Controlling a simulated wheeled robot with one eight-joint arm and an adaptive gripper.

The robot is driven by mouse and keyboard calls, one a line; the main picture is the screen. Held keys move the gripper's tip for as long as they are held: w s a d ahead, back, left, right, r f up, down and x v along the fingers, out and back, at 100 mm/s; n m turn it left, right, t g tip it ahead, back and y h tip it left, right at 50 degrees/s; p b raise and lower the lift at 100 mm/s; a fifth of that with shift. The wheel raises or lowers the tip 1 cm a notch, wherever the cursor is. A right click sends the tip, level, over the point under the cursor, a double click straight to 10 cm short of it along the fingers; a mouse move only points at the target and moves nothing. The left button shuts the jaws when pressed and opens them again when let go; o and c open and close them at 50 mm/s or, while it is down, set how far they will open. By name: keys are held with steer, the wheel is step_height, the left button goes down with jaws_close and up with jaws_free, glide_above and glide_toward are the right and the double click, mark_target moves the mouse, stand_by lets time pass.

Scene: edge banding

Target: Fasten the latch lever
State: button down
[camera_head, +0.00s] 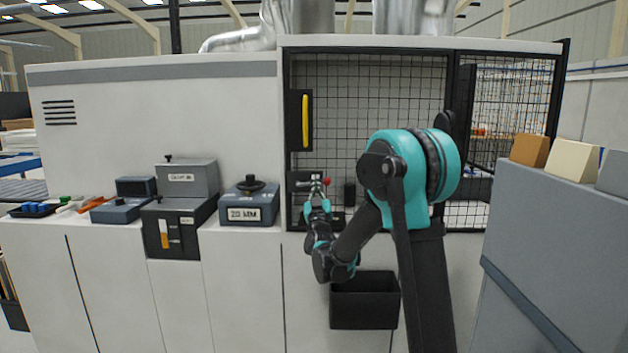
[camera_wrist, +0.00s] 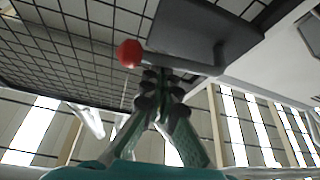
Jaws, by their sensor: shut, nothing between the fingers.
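The latch lever is a grey metal rod (camera_wrist: 185,65) with a red ball knob (camera_wrist: 130,53) at its left end in the wrist view. In the head view the red knob (camera_head: 327,181) shows at the right end of the latch, on a dark plate at the lower left of the mesh door. The lever lies roughly level. My gripper (camera_wrist: 163,76) is shut and empty, with its fingertips close against the rod beside the knob; I cannot tell if they touch. In the head view my gripper (camera_head: 317,190) is just below the latch.
A yellow door handle (camera_head: 305,121) stands above the latch on the mesh door (camera_head: 380,85). A black bin (camera_head: 364,300) hangs below. Several boxes, including the 20 MM box (camera_head: 249,205), sit on the left counter. A grey cabinet (camera_head: 555,240) stands at right.

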steer(key=shift+d+f+m+h, duration=0.1)
steer(key=shift+f+m+h, duration=0.3)
steer(key=shift+f+m, duration=0.2)
stand_by(0.3)
steer(key=s+f, duration=0.1)
steer(key=s, duration=0.8)
steer(key=shift+s+f, duration=0.15)
steer(key=shift+s, duration=0.1)
stand_by(0.5)
